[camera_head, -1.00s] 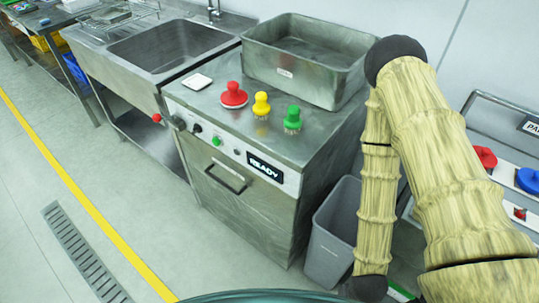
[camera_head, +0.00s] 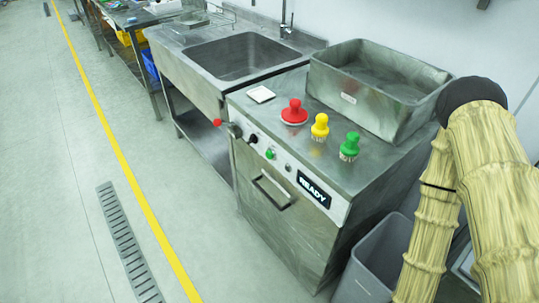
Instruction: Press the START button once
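A metal machine (camera_head: 290,235) stands in the middle of the head view. Its sloped front panel (camera_head: 225,100) carries a small green button (camera_head: 270,154), black knobs (camera_head: 253,138), a small grey button (camera_head: 288,167) and a dark display (camera_head: 314,190) reading "READY". A lever with a red ball (camera_head: 217,122) sticks out at the panel's left end. I cannot read a START label at this size; the green button may be it. My bamboo-textured arm is at the right edge, apart from the panel. My gripper is out of view.
Red (camera_head: 294,112), yellow (camera_head: 320,127) and green (camera_head: 349,147) knobbed brushes stand on the machine top, with a white square (camera_head: 261,94) and a metal tub (camera_head: 378,88). A sink (camera_head: 235,58) adjoins on the left. A grey bin (camera_head: 372,262) stands at right. The floor in front is clear.

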